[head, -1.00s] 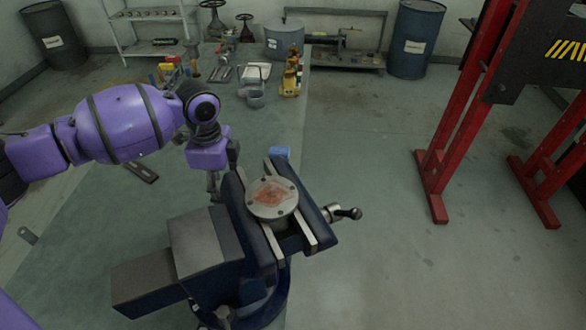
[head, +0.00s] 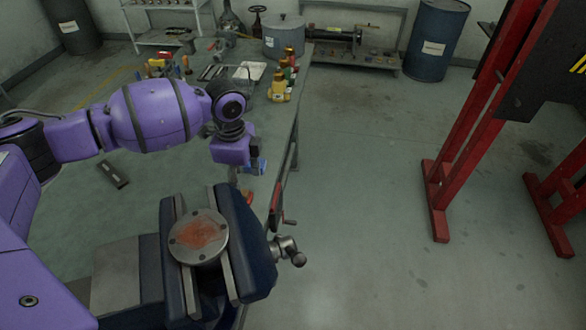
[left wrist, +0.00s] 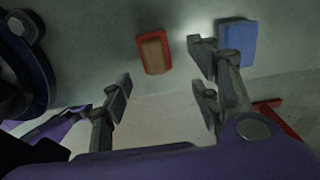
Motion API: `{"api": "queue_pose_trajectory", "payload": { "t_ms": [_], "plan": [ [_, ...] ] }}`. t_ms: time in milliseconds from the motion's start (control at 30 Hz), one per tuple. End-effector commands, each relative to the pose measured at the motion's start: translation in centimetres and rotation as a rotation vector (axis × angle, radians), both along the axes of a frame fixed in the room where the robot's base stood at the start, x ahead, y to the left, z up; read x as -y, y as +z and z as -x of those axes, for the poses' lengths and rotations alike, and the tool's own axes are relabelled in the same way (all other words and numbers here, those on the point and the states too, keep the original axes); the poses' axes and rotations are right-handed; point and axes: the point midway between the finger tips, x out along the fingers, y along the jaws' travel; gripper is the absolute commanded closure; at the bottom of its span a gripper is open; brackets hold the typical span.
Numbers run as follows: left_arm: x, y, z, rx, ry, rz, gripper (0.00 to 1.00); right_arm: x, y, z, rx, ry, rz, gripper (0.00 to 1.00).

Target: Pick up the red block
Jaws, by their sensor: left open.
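The red block (left wrist: 154,51), with a brownish top, lies on the grey-green tabletop in the left wrist view, ahead of the fingers and roughly between their lines. My left gripper (left wrist: 160,92) is open and empty, its two fingers apart. In the head view, my left gripper (head: 240,180) points down over the table just behind the vise. A small patch of red shows beside it there, mostly hidden. A blue block (left wrist: 238,42) lies right of the red one, near the right finger; it also shows in the head view (head: 257,167). My right gripper is not visible.
A dark blue vise (head: 245,245) holding a round metal flange (head: 198,237) stands at the near edge. Yellow and red fittings (head: 281,88) and a grey pot (head: 283,40) are farther back. Red stand legs (head: 439,190) rise at right. The floor between is clear.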

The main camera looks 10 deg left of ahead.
Motion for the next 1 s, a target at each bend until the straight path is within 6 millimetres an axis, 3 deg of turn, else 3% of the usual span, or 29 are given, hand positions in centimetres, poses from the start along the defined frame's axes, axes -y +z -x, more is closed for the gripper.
{"api": "queue_pose_trajectory", "payload": {
  "t_ms": [333,633,1000],
  "plan": [
    [-0.4,-4.7,0.7,0.000,0.001,0.000,0.44,-0.1,0.2,-0.1,0.001,0.000,-0.001,1.00],
    [-0.4,-5.2,0.7,0.000,0.000,-0.001,0.44,0.0,0.2,-0.1,0.001,0.000,-0.001,1.00],
    [-0.4,-5.2,0.7,0.001,0.000,-0.001,0.91,0.0,0.2,-0.1,0.002,-0.001,-0.001,1.00]
  ]
}}
